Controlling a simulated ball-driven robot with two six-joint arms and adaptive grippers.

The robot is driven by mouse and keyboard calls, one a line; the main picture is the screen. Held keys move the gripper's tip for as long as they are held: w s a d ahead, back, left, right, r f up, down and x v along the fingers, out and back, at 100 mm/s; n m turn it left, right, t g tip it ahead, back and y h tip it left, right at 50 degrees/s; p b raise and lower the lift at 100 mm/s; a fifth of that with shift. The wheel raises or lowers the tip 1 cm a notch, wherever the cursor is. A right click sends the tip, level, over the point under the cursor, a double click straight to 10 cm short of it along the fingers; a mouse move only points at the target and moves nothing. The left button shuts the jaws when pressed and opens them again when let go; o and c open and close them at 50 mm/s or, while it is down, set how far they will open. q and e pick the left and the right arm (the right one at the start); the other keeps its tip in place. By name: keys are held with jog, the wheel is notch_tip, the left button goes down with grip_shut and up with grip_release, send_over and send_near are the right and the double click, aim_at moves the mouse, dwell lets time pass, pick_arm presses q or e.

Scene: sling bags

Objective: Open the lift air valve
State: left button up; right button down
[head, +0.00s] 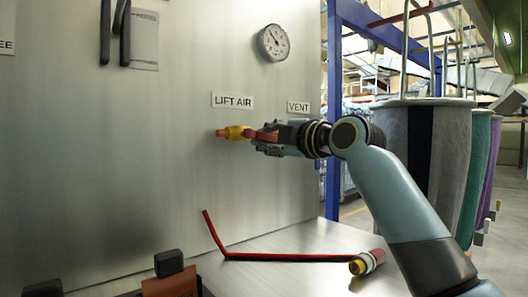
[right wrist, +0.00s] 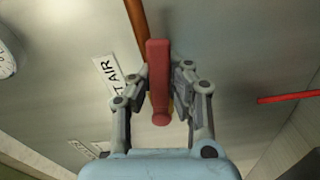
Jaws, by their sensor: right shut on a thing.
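The lift air valve has a yellow-orange body (head: 234,132) on the metal panel, just below the LIFT AIR label (head: 232,101). Its red handle (head: 265,133) points right, toward my right gripper (head: 270,142). In the right wrist view the red handle (right wrist: 159,80) lies between the two fingers of my right gripper (right wrist: 171,88), which are shut on it. An orange pipe (right wrist: 137,20) shows behind the handle. The label (right wrist: 110,78) is partly hidden by a finger in that view. My left gripper is not in view.
A VENT label (head: 298,106) is right of the valve, partly above my right arm. A round gauge (head: 273,43) is higher up. A bent red rod (head: 280,257) and a red-yellow cylinder (head: 367,262) lie on the metal shelf (head: 300,236). Hanging bags (head: 445,150) stand at the right.

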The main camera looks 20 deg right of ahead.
jog(key=shift+n+b, duration=0.3)
jog(key=shift+n, duration=0.7)
jog(key=shift+r, duration=0.15)
jog(key=c, duration=1.2)
grip_release()
jog(key=shift+s+r, duration=0.1)
jog(key=shift+r, duration=0.15)
jog(key=v, duration=1.2)
